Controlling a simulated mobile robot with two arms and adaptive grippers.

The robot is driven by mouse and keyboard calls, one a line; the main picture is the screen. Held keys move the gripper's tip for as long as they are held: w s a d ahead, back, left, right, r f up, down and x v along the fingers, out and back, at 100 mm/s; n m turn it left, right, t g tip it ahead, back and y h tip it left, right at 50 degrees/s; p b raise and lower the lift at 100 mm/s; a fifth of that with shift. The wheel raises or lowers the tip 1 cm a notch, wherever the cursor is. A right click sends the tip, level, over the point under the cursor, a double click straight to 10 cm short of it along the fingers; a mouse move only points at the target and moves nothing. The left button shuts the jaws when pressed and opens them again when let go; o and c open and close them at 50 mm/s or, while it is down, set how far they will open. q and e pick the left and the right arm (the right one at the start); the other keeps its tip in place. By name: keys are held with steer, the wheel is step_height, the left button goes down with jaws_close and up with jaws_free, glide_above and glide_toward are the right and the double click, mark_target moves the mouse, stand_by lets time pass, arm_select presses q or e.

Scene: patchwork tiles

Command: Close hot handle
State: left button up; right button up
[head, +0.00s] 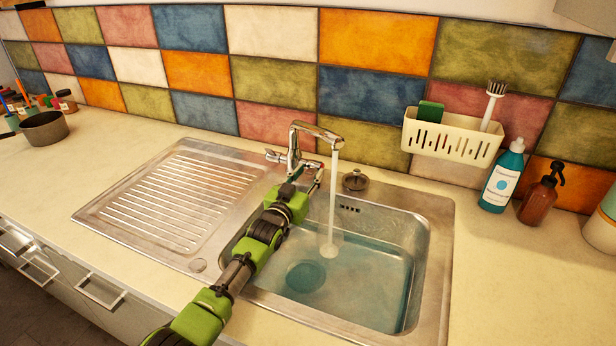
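The chrome tap (294,145) stands behind the sink basin, and a stream of water (333,205) runs from its spout into the basin. One handle (274,156) sticks out on the left of the tap's base. On the right side of the base, my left gripper (311,178) is up against the tap and hides most of that side. I cannot tell whether it touches a handle, or whether its fingers are open or shut. No hot or cold marking can be read. My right gripper is not in view.
Blue-tinted water lies in the steel basin (425,260). A ribbed drainboard (165,200) is to the left, a drain plug (355,181) behind the basin. A wall caddy (450,138), a blue soap bottle (502,178) and a brown spray bottle (540,195) are at right; a pot (45,129) is far left.

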mark_target(315, 164)
arm_select(q)
jaws_close()
steer(key=shift+r+p, duration=0.25)
steer(key=shift+p, duration=0.3)
steer(key=r+g+p, duration=0.1)
steer(key=p, duration=0.2)
steer(key=r+g+y+p, duration=0.1)
steer(key=g+p, duration=0.1)
steer(key=p, duration=0.2)
steer(key=shift+w+d+g, duration=0.1)
steer(key=shift+w+g, duration=0.2)
steer(key=shift+w+r+g+y+p, duration=0.2)
steer(key=shift+g+y+p, duration=0.1)
steer(key=shift+g+p, duration=0.3)
steer(key=shift+w+d+r+g+y, duration=0.1)
steer(key=shift+g+y, duration=0.05)
steer(key=shift+g, duration=0.3)
steer(key=shift+w+d+g+y, duration=0.1)
steer(key=shift+g+y, duration=0.05)
steer(key=shift+g, duration=0.3)
jaws_free()
steer(key=shift+a+r, duration=0.1)
